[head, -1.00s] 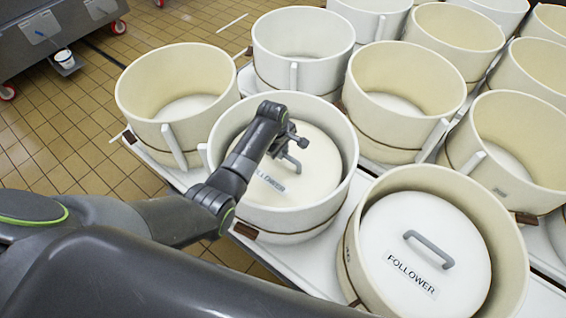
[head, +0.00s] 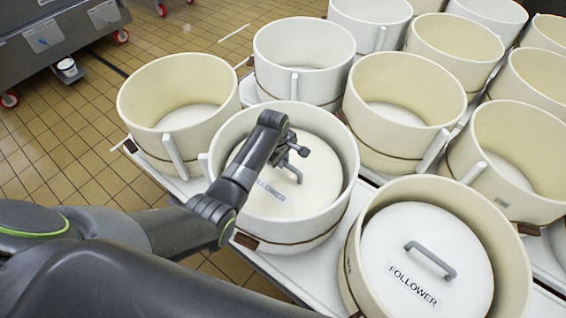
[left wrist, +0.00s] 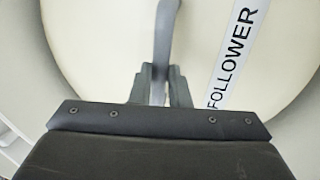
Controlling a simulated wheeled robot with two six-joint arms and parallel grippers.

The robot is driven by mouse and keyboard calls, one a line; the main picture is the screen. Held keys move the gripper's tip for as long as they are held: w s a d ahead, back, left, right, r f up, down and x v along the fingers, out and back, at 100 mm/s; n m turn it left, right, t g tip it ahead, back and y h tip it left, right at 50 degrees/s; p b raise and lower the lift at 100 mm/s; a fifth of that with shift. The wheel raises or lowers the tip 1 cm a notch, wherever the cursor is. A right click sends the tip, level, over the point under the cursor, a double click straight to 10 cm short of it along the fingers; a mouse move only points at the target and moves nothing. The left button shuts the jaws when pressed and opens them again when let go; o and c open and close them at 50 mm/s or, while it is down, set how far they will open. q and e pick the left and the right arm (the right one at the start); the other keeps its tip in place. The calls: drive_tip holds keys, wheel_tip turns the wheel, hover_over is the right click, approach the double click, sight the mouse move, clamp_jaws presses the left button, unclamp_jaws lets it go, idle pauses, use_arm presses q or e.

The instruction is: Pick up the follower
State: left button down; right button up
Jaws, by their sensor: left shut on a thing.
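A round cream follower (head: 318,185) with a "FOLLOWER" label lies inside the white mould at the centre of the head view. My left gripper (head: 293,160) is over it, shut on its grey handle (head: 294,174). In the left wrist view the two fingers (left wrist: 160,88) close around the handle (left wrist: 165,45), with the label on the follower (left wrist: 105,55) to their right. A second follower (head: 425,240), with its handle free, sits in the mould at the lower right. My right gripper is not in view.
The held follower's mould has a raised rim (head: 344,150) all round. Several open moulds, such as the one at left (head: 150,120), stand close by on white tables. Tiled floor (head: 60,150) is clear at the left. A grey wheeled machine (head: 50,40) stands at the upper left.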

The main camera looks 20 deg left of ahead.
sight(284, 162)
use_arm(q)
wheel_tip(284, 162, up, 18)
drive_tip(key=shift+f, duration=0.15)
drive_tip(key=shift+w+d, duration=0.1)
drive_tip(key=shift+w, duration=0.05)
